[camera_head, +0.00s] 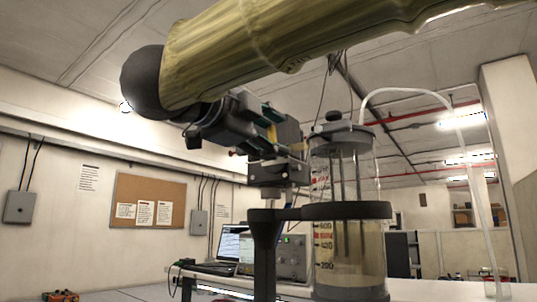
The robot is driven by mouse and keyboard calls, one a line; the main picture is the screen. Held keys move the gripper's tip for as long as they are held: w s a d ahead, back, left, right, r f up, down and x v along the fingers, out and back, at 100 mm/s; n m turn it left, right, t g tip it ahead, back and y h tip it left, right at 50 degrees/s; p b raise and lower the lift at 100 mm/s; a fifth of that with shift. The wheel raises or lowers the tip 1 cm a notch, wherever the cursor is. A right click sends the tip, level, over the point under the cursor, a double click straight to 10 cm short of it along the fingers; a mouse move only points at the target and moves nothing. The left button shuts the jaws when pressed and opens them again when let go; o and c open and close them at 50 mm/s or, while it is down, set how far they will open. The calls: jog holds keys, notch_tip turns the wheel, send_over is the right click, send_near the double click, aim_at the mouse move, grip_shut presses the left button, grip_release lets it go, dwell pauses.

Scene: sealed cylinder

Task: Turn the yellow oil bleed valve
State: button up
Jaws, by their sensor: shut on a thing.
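My gripper (282,143) reaches in from the left at the end of my arm, just left of the glass cylinder's top. A small yellow piece (271,134), apparently the oil bleed valve, shows among the dark gripper parts. The gripper appears shut on it, but its fingers are partly hidden and the contact is not clear. The metal block (279,172) sits below the gripper, on top of a dark stand (267,245).
The clear cylinder (347,240) with a grey lid (343,137) stands right of the gripper, ringed by a dark clamp (345,210). A pale hose (405,92) arches from it. A laptop (229,246) and grey instrument (293,256) stand behind.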

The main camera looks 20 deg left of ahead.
jog(key=shift+d+f+m+b, duration=0.1)
jog(key=shift+f+m+b, duration=0.1)
jog(key=shift+m+b, duration=0.45)
jog(key=shift+r, duration=0.1)
jog(key=o, duration=1)
jog(key=shift+d, duration=0.1)
jog(key=shift+s, duration=0.1)
jog(key=v, duration=1.2)
